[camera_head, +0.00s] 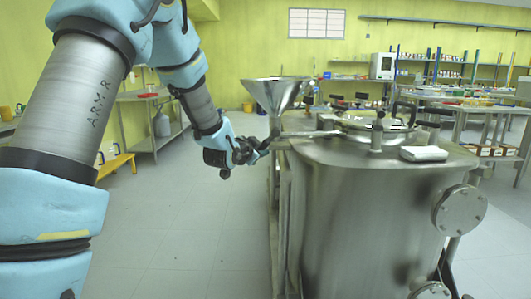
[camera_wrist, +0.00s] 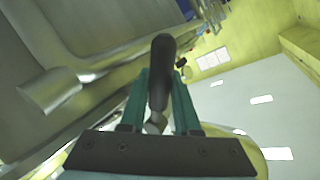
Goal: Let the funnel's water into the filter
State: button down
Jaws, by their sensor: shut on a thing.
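A steel funnel (camera_head: 275,93) stands upright at the left side of a large steel vessel (camera_head: 350,210), which seems to be the filter. I cannot see the water inside the funnel. My gripper (camera_head: 261,150) is below the funnel, at the vessel's left edge. In the wrist view my gripper (camera_wrist: 161,98) has its two teal fingers shut on a black handle (camera_wrist: 163,60), likely the funnel's valve lever. The valve body and the outlet into the vessel cannot be made out.
A pale flat box (camera_head: 423,154) and fittings sit on the vessel lid. A round flange (camera_head: 460,209) sticks out at its right. The floor (camera_head: 190,220) left of the vessel is clear. A side table (camera_head: 160,100) stands behind my arm, with a yellow step stool (camera_head: 117,163) nearby.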

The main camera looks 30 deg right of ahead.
jog(key=r+m, duration=0.1)
jog(key=a+m+y, duration=0.1)
jog(key=r+m+y, duration=0.1)
jog(key=shift+w+a+r, duration=0.2)
jog(key=shift+w+r, duration=0.05)
jog(key=shift+r, duration=0.05)
jog(key=r+m+y+p, duration=0.2)
jog(key=p, duration=0.1)
jog(key=shift+w+a, duration=0.1)
jog(key=shift+a, duration=0.15)
jog(key=p, duration=0.1)
jog(key=r+m+y+p, duration=0.1)
jog(key=p, duration=0.1)
jog(key=shift+w+a+t, duration=0.15)
jog(key=shift+t, duration=0.25)
jog(key=c, duration=0.6)
grip_release()
jog(key=shift+p+v, duration=0.85)
jog(key=shift+v, duration=4.6)
